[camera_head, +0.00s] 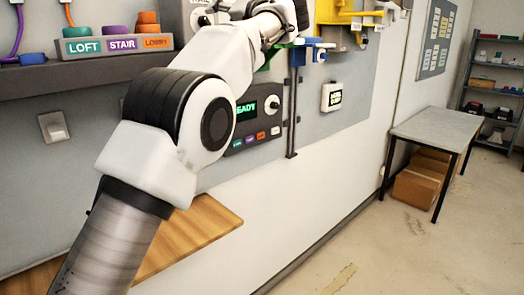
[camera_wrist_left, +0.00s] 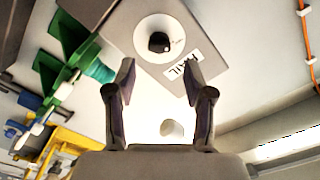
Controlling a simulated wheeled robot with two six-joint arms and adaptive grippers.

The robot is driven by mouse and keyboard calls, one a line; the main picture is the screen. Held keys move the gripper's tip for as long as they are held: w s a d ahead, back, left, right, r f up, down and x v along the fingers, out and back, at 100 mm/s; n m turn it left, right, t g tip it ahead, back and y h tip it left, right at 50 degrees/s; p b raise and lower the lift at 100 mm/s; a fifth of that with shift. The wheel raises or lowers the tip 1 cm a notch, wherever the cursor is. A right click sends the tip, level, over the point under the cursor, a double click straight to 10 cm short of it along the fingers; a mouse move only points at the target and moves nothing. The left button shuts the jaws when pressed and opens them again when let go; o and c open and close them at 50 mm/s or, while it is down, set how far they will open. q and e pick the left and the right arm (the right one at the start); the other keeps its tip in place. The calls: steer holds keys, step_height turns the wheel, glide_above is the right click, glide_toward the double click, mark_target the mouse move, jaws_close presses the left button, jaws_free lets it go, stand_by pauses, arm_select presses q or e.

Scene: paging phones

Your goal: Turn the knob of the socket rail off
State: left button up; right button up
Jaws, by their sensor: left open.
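The rail knob (camera_wrist_left: 159,42) is a small black knob on a round white dial, with a label reading RAIL (camera_wrist_left: 188,66) beside it. It sits on a grey box (camera_wrist_left: 205,35), seen in the left wrist view. In the head view, the box (camera_head: 176,18) shows at the top, partly hidden by my left arm. My left gripper (camera_wrist_left: 158,78) is open and empty, its two fingers apart. In the wrist picture the knob appears just above the gap between the fingertips, not touched. My right gripper is not in view.
A console with LOFT, STAIR and LOBBY labels (camera_head: 118,45) is at the upper left. A panel with a green READY display (camera_head: 246,108) is below my arm. Yellow, blue and green fittings (camera_wrist_left: 60,150) sit near the gripper. A wooden shelf (camera_head: 195,232) juts out below.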

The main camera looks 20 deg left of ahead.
arm_select(q)
steer(key=w+d+f+m+h, duration=0.2)
steer(key=f+m+h, duration=0.1)
steer(key=f, duration=1)
steer(key=w+d+f+m+h, duration=0.2)
steer(key=w+f+h, duration=0.1)
steer(key=f, duration=1.1)
steer(key=w+d+f+m+h, duration=0.2)
steer(key=w+f+m+h, duration=0.1)
steer(key=f, duration=1)
steer(key=shift+w+d+f+m+b, duration=0.2)
steer(key=shift+d+f+m+b, duration=0.05)
steer(key=shift+d+m+b, duration=0.1)
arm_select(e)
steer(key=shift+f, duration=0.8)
